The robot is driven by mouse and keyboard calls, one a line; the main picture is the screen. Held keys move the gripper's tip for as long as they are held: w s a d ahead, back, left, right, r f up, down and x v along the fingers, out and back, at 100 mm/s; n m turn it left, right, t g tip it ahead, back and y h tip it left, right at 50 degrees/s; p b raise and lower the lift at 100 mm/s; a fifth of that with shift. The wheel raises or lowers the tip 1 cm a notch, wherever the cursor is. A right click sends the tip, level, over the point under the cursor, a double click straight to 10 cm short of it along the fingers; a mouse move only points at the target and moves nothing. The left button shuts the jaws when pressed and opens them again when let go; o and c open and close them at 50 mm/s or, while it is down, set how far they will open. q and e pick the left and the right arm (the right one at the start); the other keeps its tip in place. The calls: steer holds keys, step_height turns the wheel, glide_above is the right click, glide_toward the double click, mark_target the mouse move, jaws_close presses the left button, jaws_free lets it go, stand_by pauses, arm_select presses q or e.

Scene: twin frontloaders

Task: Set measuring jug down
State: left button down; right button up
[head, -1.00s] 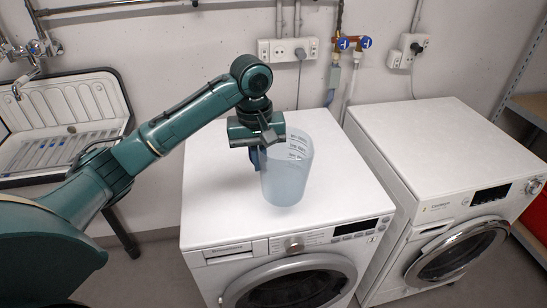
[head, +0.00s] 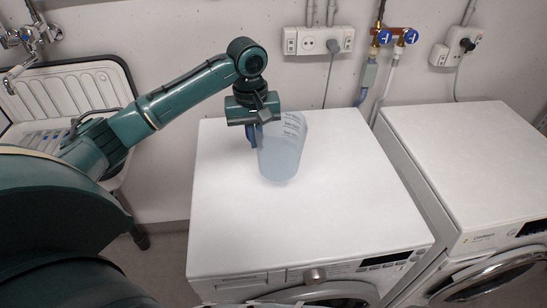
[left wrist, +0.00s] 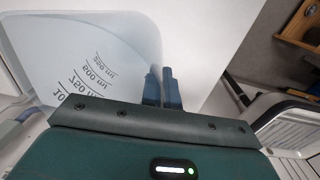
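The measuring jug (head: 282,150) is a translucent, pale blue vessel with printed volume marks, over the back left part of the left washing machine's white top (head: 310,225). It also shows in the left wrist view (left wrist: 95,45), with its marks upside down there. My left gripper (head: 252,130) is at the jug's left side. Its two dark blue fingers (left wrist: 162,88) are close together at the jug's edge and appear shut on it. The jug looks slightly tilted. I cannot tell whether its base touches the top. My right gripper is not in view.
A second white washing machine (head: 470,150) stands to the right across a narrow gap. A sink with a drainer (head: 75,90) is at the left. Sockets (head: 318,41) and blue-handled taps (head: 395,37) are on the back wall. The machine top around the jug is clear.

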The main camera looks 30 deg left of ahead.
arm_select(q)
step_height(320, 180, down, 7)
stand_by(0.4)
steer(key=shift+f, duration=0.2)
steer(key=c, duration=1.7)
jaws_free()
